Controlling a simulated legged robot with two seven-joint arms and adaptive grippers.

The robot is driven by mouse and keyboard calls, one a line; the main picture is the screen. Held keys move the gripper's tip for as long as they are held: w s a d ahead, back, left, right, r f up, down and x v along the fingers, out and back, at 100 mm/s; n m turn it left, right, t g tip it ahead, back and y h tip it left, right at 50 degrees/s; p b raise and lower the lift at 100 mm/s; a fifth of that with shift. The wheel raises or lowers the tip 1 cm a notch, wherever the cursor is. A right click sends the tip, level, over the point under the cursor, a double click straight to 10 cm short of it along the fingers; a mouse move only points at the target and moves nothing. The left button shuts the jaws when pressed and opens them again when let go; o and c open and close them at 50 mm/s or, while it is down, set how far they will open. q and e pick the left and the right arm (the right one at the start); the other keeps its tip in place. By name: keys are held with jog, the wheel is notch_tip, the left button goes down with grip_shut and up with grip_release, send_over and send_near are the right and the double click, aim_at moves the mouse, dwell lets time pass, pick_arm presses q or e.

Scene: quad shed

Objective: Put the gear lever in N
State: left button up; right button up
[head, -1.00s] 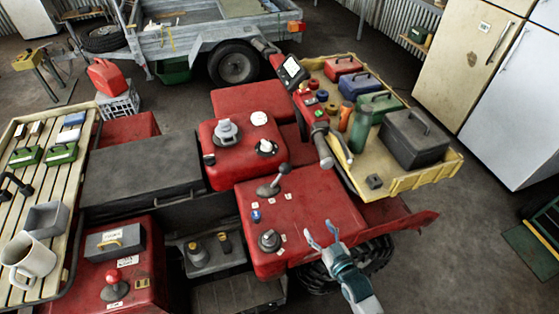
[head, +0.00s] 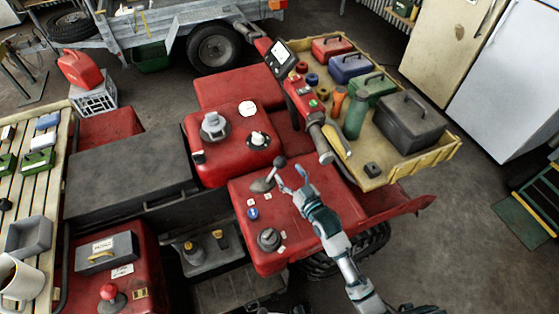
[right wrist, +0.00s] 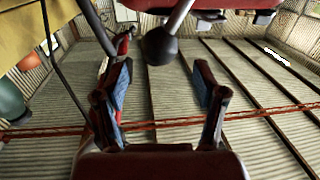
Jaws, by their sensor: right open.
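The gear lever (head: 271,172) has a dark round knob on a metal stem and rises from a grey base on the red body panel (head: 300,225). It leans up and to the right in the head view. In the right wrist view its knob (right wrist: 159,46) shows between and beyond the fingertips, with the stem running up to the right. My right gripper (head: 290,178) is open and empty, just right of the knob; in the right wrist view its two fingers (right wrist: 160,78) stand apart, and I see no contact. Small white labels (head: 251,202) near the lever are unreadable. My left gripper is not in view.
A handlebar with a dark grip (head: 321,142) stands close behind my right gripper. A yellow tray (head: 400,180) holds toolboxes and a green bottle. A black knob (head: 269,238) and a blue button (head: 253,213) sit on the same panel. A slatted bench (head: 50,180) is at left.

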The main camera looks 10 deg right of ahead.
aim_at(283, 166)
jog(key=x, duration=0.6)
jog(key=shift+s, duration=0.1)
jog(key=shift+w, duration=0.4)
jog(key=shift+c, duration=0.5)
jog(key=c, duration=0.4)
jog(key=shift+a, duration=0.1)
jog(key=c, duration=0.8)
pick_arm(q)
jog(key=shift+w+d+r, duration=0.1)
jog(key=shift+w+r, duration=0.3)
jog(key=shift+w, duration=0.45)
pick_arm(e)
grip_shut()
